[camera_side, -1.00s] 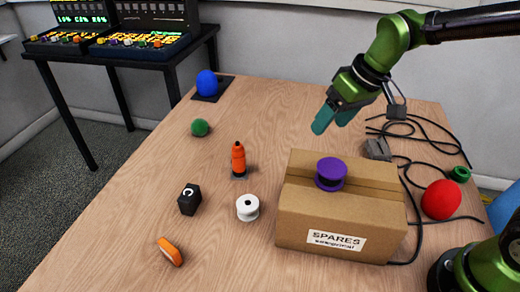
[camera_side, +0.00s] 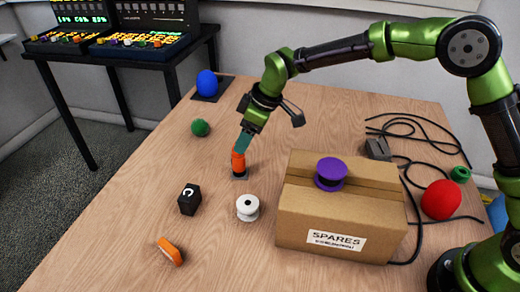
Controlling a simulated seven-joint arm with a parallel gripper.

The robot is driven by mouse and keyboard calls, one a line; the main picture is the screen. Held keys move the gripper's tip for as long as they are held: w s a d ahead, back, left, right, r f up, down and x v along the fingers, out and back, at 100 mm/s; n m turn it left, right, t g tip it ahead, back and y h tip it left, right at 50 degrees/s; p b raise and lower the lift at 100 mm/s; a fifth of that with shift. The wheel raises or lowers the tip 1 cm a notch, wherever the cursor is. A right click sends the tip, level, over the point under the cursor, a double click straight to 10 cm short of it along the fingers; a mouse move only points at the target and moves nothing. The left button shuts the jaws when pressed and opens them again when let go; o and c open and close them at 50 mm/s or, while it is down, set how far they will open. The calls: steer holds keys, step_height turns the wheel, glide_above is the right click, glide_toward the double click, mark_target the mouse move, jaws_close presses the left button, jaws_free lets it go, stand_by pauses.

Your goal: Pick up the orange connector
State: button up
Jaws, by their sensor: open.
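The orange connector (camera_side: 238,162) stands upright on a small grey base on the wooden table, left of the middle. My gripper (camera_side: 242,144) is directly over it with teal fingers pointing down. The fingers are open and cover the connector's top part. I cannot tell whether they touch it. The connector's lower orange body and base still show.
A white spool (camera_side: 247,207) and a black cube (camera_side: 189,199) stand nearby in front. A green ball (camera_side: 200,127) lies behind left. A cardboard box (camera_side: 345,213) bears a purple spool (camera_side: 331,173) at right.

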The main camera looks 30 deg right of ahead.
mark_target(236, 157)
steer(key=x, duration=0.9)
steer(key=shift+d, duration=0.15)
steer(key=shift+c, duration=0.5)
